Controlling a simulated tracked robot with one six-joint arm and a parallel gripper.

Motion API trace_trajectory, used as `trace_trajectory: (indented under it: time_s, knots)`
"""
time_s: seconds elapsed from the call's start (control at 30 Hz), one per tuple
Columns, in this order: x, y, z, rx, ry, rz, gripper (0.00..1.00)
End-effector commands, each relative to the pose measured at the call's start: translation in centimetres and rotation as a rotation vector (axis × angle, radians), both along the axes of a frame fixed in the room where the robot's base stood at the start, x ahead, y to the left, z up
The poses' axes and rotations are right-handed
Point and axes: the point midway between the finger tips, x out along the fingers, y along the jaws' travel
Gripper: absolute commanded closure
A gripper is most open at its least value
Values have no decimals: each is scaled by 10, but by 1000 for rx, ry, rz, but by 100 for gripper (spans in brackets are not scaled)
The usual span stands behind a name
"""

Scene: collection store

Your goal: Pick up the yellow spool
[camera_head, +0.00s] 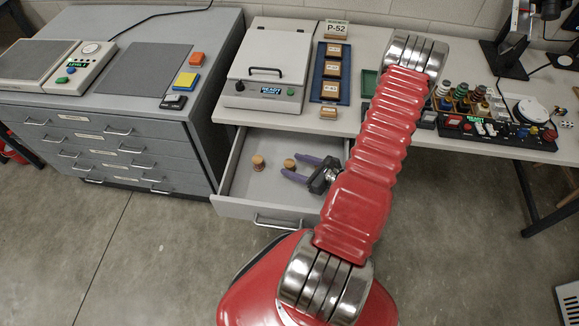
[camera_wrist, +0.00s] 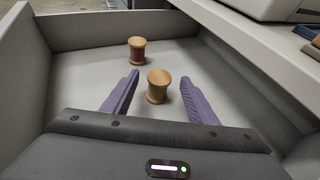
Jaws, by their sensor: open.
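The yellow spool (camera_wrist: 158,86), with pale wooden ends and a yellowish-tan middle, stands upright in an open drawer. In the wrist view it is between the tips of my gripper's two purple fingers, with a gap visible on each side. In the head view the spool (camera_head: 290,164) is just in front of the fingertips. My gripper (camera_head: 298,166) is open and empty, low inside the drawer; it also shows in the wrist view (camera_wrist: 160,78). I cannot tell whether the fingers touch the drawer floor.
A second spool (camera_wrist: 137,50) with a reddish-brown middle stands beyond the yellow one; it also shows in the head view (camera_head: 258,162). The drawer (camera_head: 262,211) has walls around my gripper. The worktop (camera_head: 345,119) overhangs its back. The rest of the drawer floor looks bare.

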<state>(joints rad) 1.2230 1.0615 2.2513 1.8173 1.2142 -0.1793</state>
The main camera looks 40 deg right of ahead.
Motion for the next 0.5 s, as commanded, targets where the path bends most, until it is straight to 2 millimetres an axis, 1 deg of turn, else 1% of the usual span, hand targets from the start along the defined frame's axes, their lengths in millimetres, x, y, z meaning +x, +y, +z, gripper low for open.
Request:
trace_trajectory:
  time_s: [0.2, 0.5]
  knots:
    - [15, 3, -6, -1, 0, 4, 47]
    - [16, 3, -7, -1, 0, 0, 47]
